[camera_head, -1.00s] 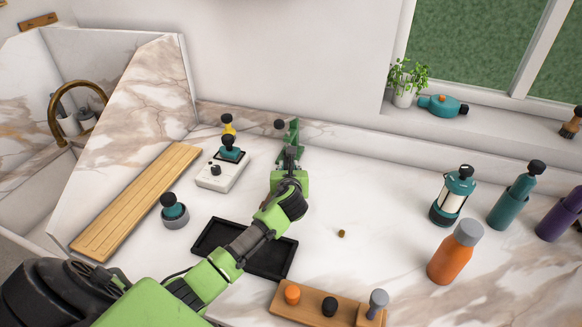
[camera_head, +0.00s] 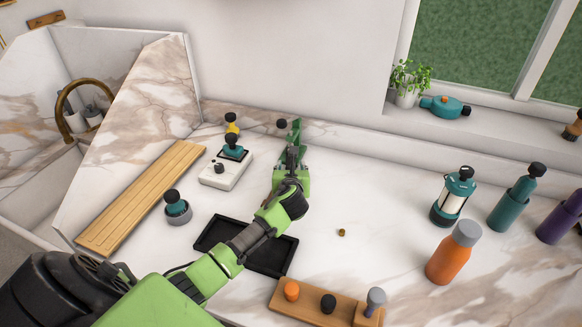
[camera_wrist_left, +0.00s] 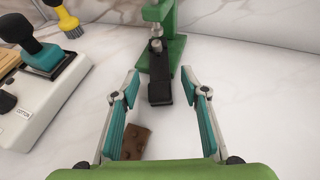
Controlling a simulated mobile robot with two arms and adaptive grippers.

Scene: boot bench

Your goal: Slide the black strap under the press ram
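The green press (camera_head: 296,135) stands at the back of the bench, and its metal ram and green frame (camera_wrist_left: 172,52) show at the top of the left wrist view. A black strap-like piece (camera_wrist_left: 159,88) reaches from below the ram toward me; its far end is at the ram, and I cannot tell exactly how far under it lies. My left gripper (camera_wrist_left: 162,92) is open, its teal-padded fingers apart on either side of the strap's near end, touching neither side. In the head view the gripper (camera_head: 291,160) is in front of the press, hiding the strap. My right gripper is not in view.
A brown piece with holes (camera_wrist_left: 137,142) lies below the open fingers. A white box with a teal-handled tool (camera_head: 226,170) stands left of the press. A black tray (camera_head: 270,258) lies under my forearm. An orange bottle (camera_head: 454,252) and lantern (camera_head: 453,197) stand right; the bench between is mostly clear.

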